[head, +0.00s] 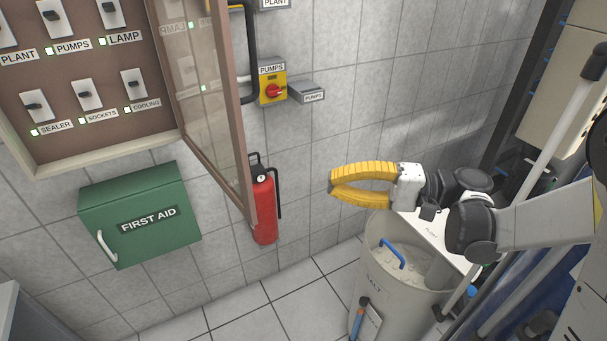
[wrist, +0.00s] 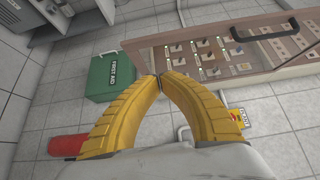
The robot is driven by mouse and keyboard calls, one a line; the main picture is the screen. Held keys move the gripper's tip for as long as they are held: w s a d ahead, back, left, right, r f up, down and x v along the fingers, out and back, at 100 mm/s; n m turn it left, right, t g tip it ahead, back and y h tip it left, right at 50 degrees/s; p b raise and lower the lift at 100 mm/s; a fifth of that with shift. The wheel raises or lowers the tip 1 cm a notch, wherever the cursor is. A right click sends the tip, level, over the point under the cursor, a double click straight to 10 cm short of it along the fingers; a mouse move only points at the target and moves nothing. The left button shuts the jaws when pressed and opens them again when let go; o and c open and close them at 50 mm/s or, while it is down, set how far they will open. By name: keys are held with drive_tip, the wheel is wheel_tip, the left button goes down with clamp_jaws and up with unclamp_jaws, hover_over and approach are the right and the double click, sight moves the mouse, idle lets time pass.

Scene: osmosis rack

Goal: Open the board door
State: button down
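The switch board (head: 100,155) hangs on the wall at upper left in the head view, with rows of labelled switches exposed. Its framed glass door (head: 215,150) stands swung out from the board's right side, with switch labels mirrored in the glass. In the wrist view the board and door (wrist: 285,73) are at upper right, with a black handle (wrist: 278,29).
A green first aid box (head: 140,215) is below the board. A red extinguisher (head: 264,205) is beside the door's lower corner. A yellow pump switch (head: 272,88) is on the wall. A grey tank (head: 400,265) stands below my gripper.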

drive_tip(key=s+a+b, duration=0.2)
drive_tip(key=a+b, duration=0.1)
drive_tip(key=a, duration=1)
drive_tip(key=shift+a+r, duration=0.15)
